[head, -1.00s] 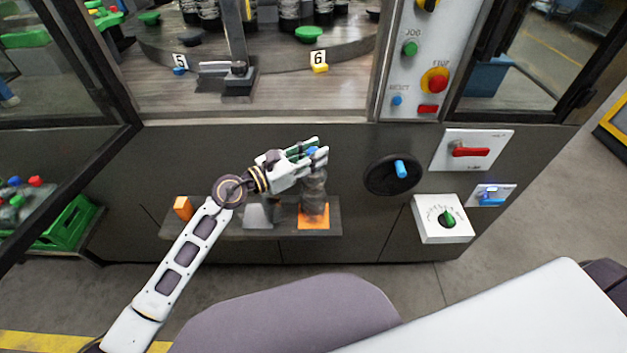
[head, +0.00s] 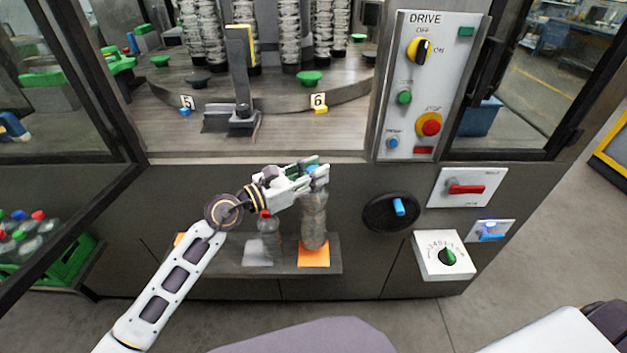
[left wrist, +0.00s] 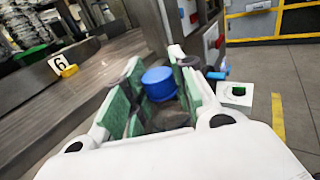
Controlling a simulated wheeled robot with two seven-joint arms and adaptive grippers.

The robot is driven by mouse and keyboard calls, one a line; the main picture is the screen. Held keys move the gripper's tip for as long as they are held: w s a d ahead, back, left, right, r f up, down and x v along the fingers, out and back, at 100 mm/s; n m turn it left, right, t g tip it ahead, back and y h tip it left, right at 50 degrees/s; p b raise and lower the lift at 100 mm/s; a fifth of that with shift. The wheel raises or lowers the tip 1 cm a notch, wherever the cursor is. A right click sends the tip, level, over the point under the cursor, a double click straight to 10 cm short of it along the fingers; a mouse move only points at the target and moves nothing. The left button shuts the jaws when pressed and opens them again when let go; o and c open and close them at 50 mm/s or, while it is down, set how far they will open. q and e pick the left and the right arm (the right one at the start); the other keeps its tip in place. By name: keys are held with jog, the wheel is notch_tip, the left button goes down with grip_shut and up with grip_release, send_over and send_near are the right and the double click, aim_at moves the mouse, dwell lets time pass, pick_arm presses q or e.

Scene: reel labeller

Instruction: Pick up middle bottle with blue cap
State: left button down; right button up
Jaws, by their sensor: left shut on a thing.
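The bottle with the blue cap is a clear bottle (head: 314,222), upright at the right end of a small dark shelf, over an orange pad (head: 314,256). I cannot tell whether its base touches the pad. My left gripper (head: 318,176) is shut on its top, just around the cap. In the left wrist view the blue cap (left wrist: 159,82) sits between the green-padded fingers (left wrist: 160,105); the bottle body below is mostly hidden. A red-capped clear bottle (head: 268,232) stands to the left at a pale pad (head: 258,256). My right gripper is not in view.
The shelf (head: 225,262) juts from the dark machine front. Right of the bottle are a black handwheel (head: 378,213) with blue knob, a red-handled switch (head: 466,190) and a white dial box (head: 430,268). Above is the machine opening with a turntable (head: 350,88).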

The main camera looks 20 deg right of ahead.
pick_arm(q)
jog(key=shift+r, duration=1.65)
